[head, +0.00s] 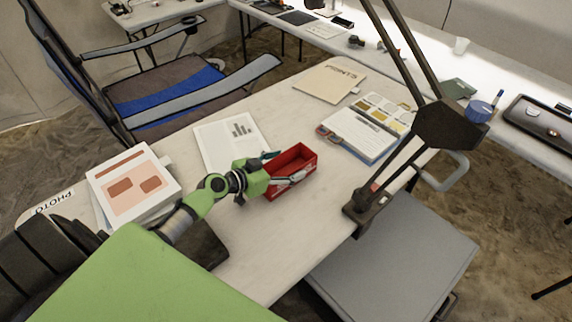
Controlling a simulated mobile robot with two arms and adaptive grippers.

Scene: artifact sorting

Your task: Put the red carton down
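The red carton (304,156) is an open-topped box near the middle of the white table in the head view. My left gripper (280,168) reaches it from the left, with one finger along its near side and the other at its far left side. The gripper looks shut on the carton across its width. The gripper and the near finger hide the carton's left end and part of its near wall. I cannot tell whether the carton's underside touches the table. My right gripper is not in view.
A sheet with a bar chart (217,147) lies behind the gripper, and a stack of printed papers (135,184) lies left. A dark lamp arm (446,124) stands at the right edge. The table right of and before the carton is bare.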

